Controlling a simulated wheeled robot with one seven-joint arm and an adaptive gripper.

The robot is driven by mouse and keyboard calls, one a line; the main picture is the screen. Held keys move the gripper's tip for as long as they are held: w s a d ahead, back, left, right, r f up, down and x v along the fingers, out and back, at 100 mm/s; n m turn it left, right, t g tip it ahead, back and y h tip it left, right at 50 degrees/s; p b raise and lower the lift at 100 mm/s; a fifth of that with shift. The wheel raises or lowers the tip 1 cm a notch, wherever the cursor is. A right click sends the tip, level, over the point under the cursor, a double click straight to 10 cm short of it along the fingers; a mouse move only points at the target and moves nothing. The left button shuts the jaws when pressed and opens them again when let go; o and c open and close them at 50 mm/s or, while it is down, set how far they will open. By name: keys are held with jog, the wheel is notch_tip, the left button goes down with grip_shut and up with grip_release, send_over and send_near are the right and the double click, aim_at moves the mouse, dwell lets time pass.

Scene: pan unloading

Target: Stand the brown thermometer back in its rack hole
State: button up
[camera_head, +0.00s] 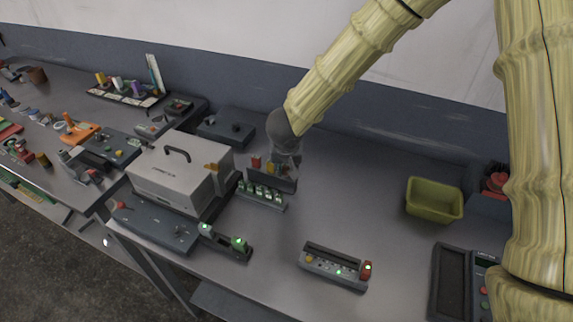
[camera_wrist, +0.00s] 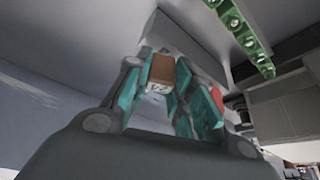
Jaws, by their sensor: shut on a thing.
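The brown thermometer (camera_wrist: 162,69) shows in the wrist view as a brown block with a pale, marked end face. It sits between the teal pads of my gripper (camera_wrist: 172,84), which is shut on it. In the head view my gripper (camera_head: 286,162) is low over the dark rack (camera_head: 288,184), at its back right. The rack has coloured tops along it, including a red one (camera_head: 256,160), and a row of green parts along its front. The thermometer's lower end and its rack hole are hidden, so I cannot tell whether it is in the hole.
A grey box with a handle (camera_head: 178,180) stands left of the rack. A grey unit with lit buttons (camera_head: 335,268) lies front right, and a yellow-green bin (camera_head: 434,200) stands at the right. The table between rack and bin is clear.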

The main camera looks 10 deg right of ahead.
jog(key=shift+f, duration=0.35)
dwell(0.4)
jog(key=o, duration=1.1)
jog(key=shift+r, duration=0.1)
jog(key=v, duration=1.1)
jog(key=shift+s+r, duration=0.2)
jog(key=shift+r, duration=0.15)
